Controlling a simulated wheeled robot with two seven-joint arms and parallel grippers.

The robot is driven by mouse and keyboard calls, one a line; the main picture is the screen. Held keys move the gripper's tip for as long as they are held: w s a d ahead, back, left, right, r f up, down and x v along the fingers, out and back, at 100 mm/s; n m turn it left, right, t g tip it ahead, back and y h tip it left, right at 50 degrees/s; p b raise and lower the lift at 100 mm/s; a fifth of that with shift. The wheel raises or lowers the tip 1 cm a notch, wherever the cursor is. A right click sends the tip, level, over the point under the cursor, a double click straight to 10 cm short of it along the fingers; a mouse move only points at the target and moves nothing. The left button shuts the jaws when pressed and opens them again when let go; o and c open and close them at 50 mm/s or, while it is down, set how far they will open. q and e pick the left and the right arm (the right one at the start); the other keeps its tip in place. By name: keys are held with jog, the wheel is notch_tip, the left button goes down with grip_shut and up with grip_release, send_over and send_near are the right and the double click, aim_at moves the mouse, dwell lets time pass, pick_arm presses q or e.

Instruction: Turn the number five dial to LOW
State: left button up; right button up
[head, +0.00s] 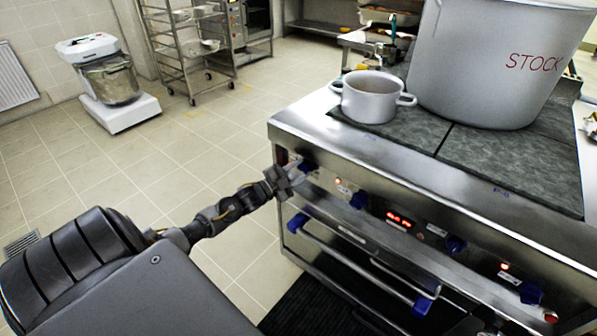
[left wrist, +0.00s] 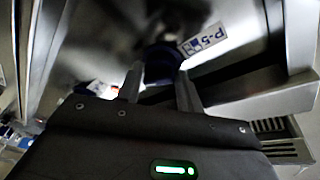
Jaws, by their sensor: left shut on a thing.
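The number five dial (head: 308,167) is a blue knob at the left end of the stove's steel front panel. My left gripper (head: 290,179) reaches it from the left, and its fingers are closed around it. In the left wrist view the dark blue dial (left wrist: 162,57) shows between the two fingertips of my left gripper (left wrist: 160,82). A white label (left wrist: 204,41) reading P-5 sits beside the dial. The dial's pointer and its LOW mark cannot be made out. My right gripper is not in view.
An oven handle (head: 350,262) with blue ends runs below. A small pot (head: 370,98) and a large stockpot (head: 490,65) stand on top.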

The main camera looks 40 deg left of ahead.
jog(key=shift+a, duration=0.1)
pick_arm(q)
jog(key=o, duration=0.8)
jog(key=shift+o, duration=0.9)
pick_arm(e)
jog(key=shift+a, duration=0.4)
pick_arm(q)
jog(key=v, duration=1)
jog(key=shift+s+a, duration=0.15)
jog(key=shift+s, duration=0.2)
jog(key=shift+f, duration=0.1)
